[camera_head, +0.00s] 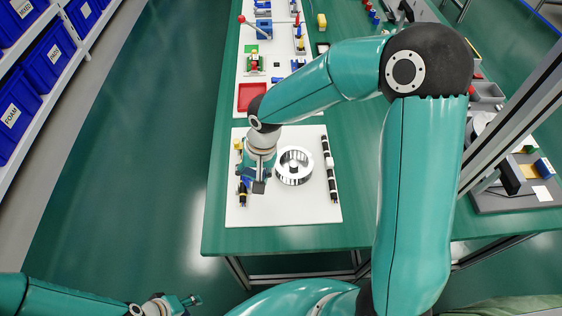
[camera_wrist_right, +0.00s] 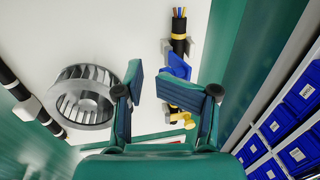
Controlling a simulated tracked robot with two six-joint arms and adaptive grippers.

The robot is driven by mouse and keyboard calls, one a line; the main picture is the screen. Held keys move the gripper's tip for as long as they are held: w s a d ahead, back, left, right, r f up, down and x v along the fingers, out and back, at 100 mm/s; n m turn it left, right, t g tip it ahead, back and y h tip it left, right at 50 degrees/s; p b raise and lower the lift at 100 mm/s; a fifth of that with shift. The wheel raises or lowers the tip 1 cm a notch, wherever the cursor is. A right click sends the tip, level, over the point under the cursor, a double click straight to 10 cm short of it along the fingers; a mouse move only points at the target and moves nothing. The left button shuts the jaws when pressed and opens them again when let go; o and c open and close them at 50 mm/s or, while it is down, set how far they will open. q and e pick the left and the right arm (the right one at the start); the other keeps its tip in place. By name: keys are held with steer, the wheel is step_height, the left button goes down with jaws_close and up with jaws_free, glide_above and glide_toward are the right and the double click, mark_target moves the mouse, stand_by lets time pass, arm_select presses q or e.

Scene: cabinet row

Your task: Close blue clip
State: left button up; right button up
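A yellow knob (camera_wrist_right: 183,120) is just below. In the head view my right gripper (camera_head: 259,187) is over the left side of the white board (camera_head: 290,213) and partly hides the clip. My left gripper (camera_head: 188,303) is low at the left, away from the table; its opening is too small to judge.
A silver fan wheel (camera_head: 294,166) stands on the board beside my right gripper. Another black cable (camera_head: 330,170) runs along the board's right side. A red tray (camera_head: 252,97) lies farther back. Blue bins (camera_head: 15,115) line a shelf at the left. Open floor lies left of the table.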

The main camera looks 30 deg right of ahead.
steer(key=shift+o, duration=0.4)
steer(key=shift+f, duration=0.15)
steer(key=shift+d, duration=0.2)
steer(key=shift+w+a+r+p, duration=0.15)
steer(key=shift+r+p, duration=0.15)
steer(key=shift+r, duration=0.2)
steer(key=w+a+r+p, duration=0.1)
steer(key=a+r+p, duration=0.1)
steer(key=r+p, duration=0.4)
steer(key=w+a+r+p, duration=0.2)
steer(key=r+p, duration=0.4)
steer(key=r, duration=0.5)
steer(key=shift+a+r, duration=0.2)
steer(key=shift+a, duration=0.6)
steer(key=shift+w, duration=0.1)
steer(key=shift+r, duration=0.1)
